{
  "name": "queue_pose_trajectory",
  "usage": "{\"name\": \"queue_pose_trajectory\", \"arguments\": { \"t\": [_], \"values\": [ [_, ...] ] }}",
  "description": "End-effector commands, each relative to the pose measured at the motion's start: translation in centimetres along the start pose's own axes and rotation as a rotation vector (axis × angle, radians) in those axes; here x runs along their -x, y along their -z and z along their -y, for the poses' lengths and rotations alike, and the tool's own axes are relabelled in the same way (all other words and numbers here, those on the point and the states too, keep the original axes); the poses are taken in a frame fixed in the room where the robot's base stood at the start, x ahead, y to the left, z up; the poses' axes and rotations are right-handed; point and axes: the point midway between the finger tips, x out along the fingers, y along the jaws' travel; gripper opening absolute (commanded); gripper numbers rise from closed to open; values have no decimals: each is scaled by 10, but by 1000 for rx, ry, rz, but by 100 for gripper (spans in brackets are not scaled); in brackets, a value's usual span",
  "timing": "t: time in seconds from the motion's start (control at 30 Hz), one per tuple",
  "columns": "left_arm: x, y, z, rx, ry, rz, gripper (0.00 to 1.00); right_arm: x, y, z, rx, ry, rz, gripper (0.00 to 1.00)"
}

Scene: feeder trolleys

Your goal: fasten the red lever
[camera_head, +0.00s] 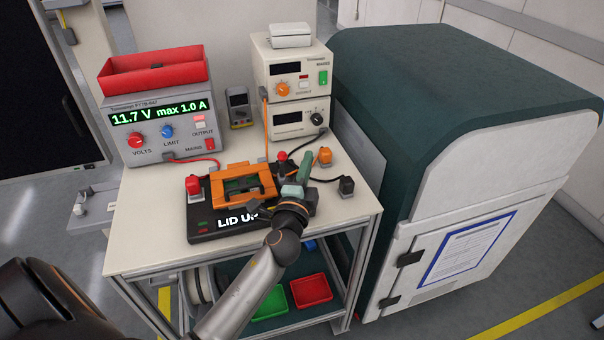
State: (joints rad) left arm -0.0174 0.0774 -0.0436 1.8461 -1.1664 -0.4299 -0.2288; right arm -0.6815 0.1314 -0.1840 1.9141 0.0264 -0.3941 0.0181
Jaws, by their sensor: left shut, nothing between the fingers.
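A black fixture (200,220) with an orange frame lid (243,185) sits on the trolley top. Its front display reads "LID UP", partly hidden by my left gripper. A red knob on a dark stalk (283,157) stands at the fixture's back right. Another red-capped piece (193,184) stands at its left side; I cannot tell for sure which of the two is the red lever. My left gripper (256,209) is shut and empty, low over the fixture's front right; its fingers are small and partly hidden. My right gripper is not in view.
An orange-capped piece (325,156) and a black-capped piece (346,186) stand right of the fixture. A power supply (160,125) and stacked instruments (290,75) line the back. A green cabinet (440,75) closes off the right. The trolley's front left top is clear.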

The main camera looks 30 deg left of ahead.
Motion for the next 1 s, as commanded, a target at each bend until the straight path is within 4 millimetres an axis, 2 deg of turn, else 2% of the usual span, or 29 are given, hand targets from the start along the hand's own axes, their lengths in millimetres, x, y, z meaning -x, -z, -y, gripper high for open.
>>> {"name": "queue_pose_trajectory", "arguments": {
  "t": [0.1, 0.2, 0.4, 1.0],
  "values": [
    [-20, 0, 2, 0, 2, 1, 0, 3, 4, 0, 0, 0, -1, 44],
    [-12, -16, 0, -2, -3, 2, 0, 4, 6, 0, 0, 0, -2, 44],
    [-5, -34, 0, -1, -1, 1, 0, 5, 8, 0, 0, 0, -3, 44],
    [-3, -39, -2, 17, 9, 1, 0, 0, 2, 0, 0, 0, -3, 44]
  ]
}}
